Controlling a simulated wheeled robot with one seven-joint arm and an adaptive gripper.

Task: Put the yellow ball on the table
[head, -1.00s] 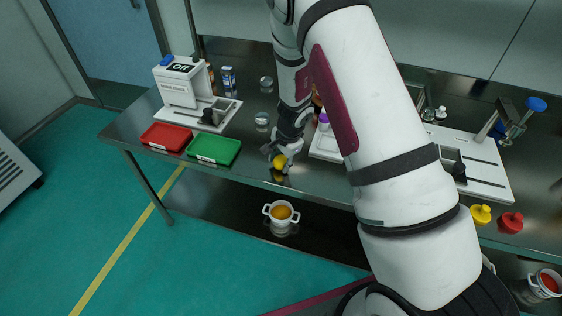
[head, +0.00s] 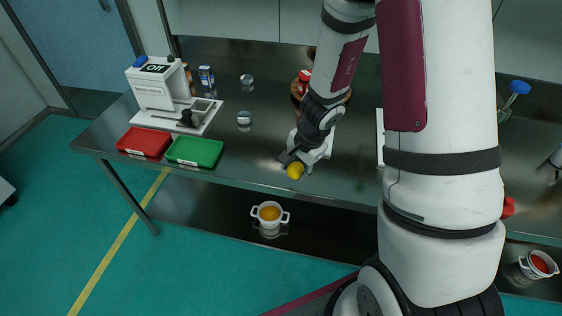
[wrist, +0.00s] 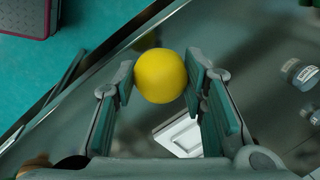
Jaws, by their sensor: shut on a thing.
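The yellow ball (head: 295,171) is at the tip of my gripper (head: 293,163), near the front edge of the dark metal table (head: 225,185). In the wrist view the yellow ball (wrist: 160,76) sits between the two green-padded fingers of my gripper (wrist: 163,80). The fingers are shut on it. The table's surface and front edge show below the ball in the wrist view. I cannot tell exactly how high the ball is above the table.
A red tray (head: 143,141) and a green tray (head: 195,151) lie at the table's left front. The sieve machine (head: 158,88) marked "Off" stands behind them. A white pot (head: 270,213) is on the lower shelf. The table between the green tray and my gripper is clear.

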